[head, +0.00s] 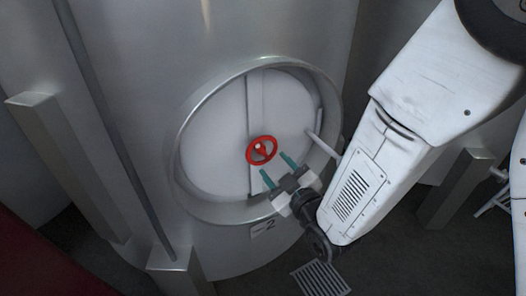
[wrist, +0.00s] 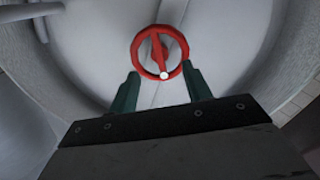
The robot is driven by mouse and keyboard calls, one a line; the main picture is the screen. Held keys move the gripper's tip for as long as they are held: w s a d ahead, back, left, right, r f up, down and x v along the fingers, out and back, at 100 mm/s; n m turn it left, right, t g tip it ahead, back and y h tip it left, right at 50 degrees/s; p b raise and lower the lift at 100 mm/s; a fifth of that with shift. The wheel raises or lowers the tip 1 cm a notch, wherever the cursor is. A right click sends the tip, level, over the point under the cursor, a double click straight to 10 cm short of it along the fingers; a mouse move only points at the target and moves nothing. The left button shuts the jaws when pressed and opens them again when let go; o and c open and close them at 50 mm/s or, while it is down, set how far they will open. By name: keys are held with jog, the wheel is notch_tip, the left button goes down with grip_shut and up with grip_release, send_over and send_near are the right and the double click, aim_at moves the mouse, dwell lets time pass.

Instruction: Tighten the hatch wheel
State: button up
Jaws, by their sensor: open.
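The red hatch wheel (head: 261,150) sits at the middle of the round hatch (head: 213,150) on the front of the steel tank. It has a crossbar and a small white knob or mark. In the wrist view, the wheel (wrist: 141,66) lies straight ahead, just beyond the fingertips. My gripper (head: 277,166) is open, with its two teal fingers pointing at the wheel from the lower right. In the wrist view the fingers of my gripper (wrist: 160,78) stand either side of the wheel's lower part. I cannot tell whether they touch it.
A raised metal rim (head: 187,118) surrounds the hatch. A grey handle (head: 323,142) sticks out at the hatch's right side. A label with a 2 (head: 263,229) is below the rim. A floor grate (head: 320,278) lies below. Steel legs (head: 70,165) stand around the tank.

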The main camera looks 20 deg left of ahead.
aim_at(263, 152)
jog(key=x, duration=0.7)
jog(key=shift+w+a, duration=0.2)
jog(key=c, duration=1)
